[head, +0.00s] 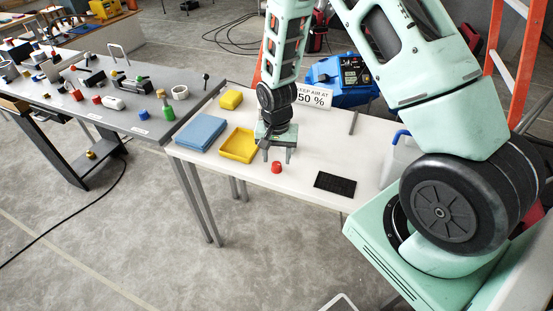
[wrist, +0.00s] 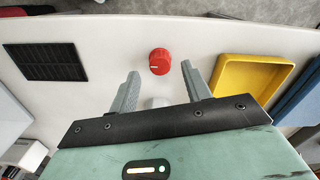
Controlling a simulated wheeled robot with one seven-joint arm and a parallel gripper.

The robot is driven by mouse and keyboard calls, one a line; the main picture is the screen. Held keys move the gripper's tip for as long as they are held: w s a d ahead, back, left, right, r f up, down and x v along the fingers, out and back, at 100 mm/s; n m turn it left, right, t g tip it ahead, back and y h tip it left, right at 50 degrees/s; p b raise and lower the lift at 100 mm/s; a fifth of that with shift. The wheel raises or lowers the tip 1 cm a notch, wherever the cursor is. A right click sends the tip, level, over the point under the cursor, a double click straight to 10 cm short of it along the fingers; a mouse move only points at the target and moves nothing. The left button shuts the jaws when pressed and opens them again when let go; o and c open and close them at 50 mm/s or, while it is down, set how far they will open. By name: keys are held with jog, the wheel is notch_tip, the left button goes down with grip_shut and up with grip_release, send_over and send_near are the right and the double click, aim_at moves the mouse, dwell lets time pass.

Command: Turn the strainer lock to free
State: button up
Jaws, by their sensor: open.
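A red round knob (head: 276,167) with a short white pointer line sits on the white table (head: 309,160). I take it to be the strainer lock; no label on it is readable. In the wrist view, the knob (wrist: 159,61) lies just beyond the gap between my fingertips, and its white line points to the left. My gripper (head: 277,156) is open and empty, pointing down close behind the knob in the head view. In the wrist view, my gripper (wrist: 160,71) has a finger on each side of the gap, apparently not touching the knob.
A yellow tray (head: 239,145) and a blue folded cloth or pad (head: 201,132) lie left of my gripper. A black grille (head: 335,184) lies to the right.

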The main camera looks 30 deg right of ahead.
aim_at(277, 167)
jog(key=shift+f, duration=1.25)
jog(key=c, duration=1)
